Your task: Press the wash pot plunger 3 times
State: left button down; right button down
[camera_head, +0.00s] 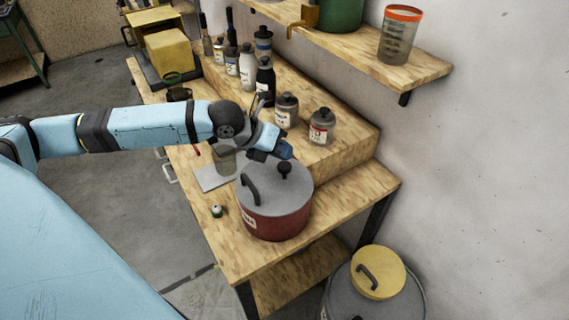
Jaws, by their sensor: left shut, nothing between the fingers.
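The wash pot (272,222) is a dark red round pot with a grey lid, standing near the front end of the wooden bench. Its lid carries a curved black handle on the left and a black knob-topped plunger (285,172) toward the back right. My left gripper (286,152) is shut and empty, just above and behind the plunger knob in the picture. I cannot tell whether the fingertips touch the knob. My right gripper is out of view.
Several bottles and jars stand on the raised wooden step (330,150) behind the pot. A grey plate (212,177) and a small capped item (217,211) lie left of the pot. A wall shelf (430,70) overhangs at the upper right. A yellow-lidded drum (378,272) stands on the floor.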

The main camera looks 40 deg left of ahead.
aim_at(288, 163)
pick_arm(q)
jog(key=shift+f, duration=0.15)
jog(key=shift+f, duration=0.3)
dwell(0.4)
jog(key=shift+f, duration=0.55)
jog(key=shift+f+b, duration=0.5)
jog(key=shift+f, duration=0.2)
dwell(0.8)
jog(key=shift+r, duration=0.15)
notch_tip(288, 163, up, 2)
jog(key=shift+p, duration=1.15)
jog(key=shift+r+p, duration=0.5)
jog(key=shift+p, duration=0.1)
